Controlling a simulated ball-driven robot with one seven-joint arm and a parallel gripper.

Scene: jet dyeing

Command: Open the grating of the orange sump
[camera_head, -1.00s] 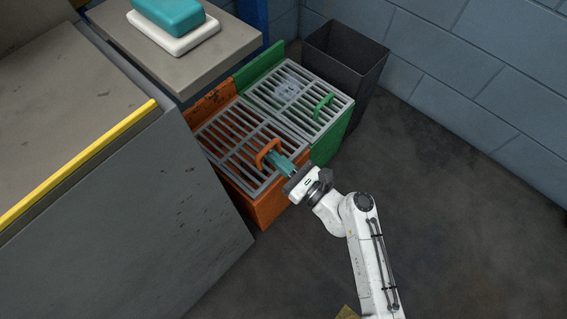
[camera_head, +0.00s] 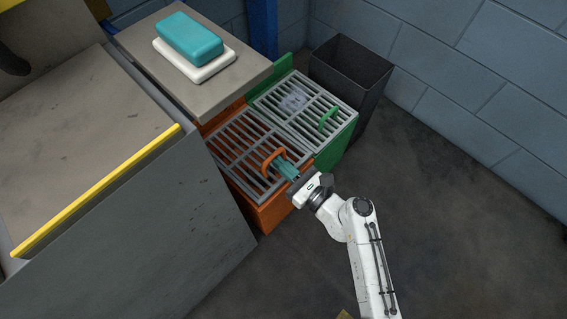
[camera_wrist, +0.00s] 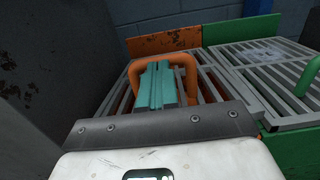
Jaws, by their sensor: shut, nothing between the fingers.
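The orange sump (camera_head: 273,215) stands low on the floor, covered by a grey slatted grating (camera_head: 235,150) that lies flat. An orange loop handle (camera_head: 267,162) stands up near the grating's front edge. My gripper (camera_head: 278,162) has its teal fingers at this handle. In the wrist view, the shut teal fingers (camera_wrist: 158,72) reach into the orange handle (camera_wrist: 190,64), which arches around and behind them. Nothing shows between the fingers. Whether they touch the handle, I cannot tell. The grating (camera_wrist: 207,85) shows beyond them.
A green sump (camera_head: 340,147) with its own grating (camera_head: 296,108) and green handle (camera_head: 328,119) adjoins on the right. A dark bin (camera_head: 350,80) stands behind it. A grey shelf (camera_head: 200,85) bearing a teal block overhangs the rear left. Floor at right is clear.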

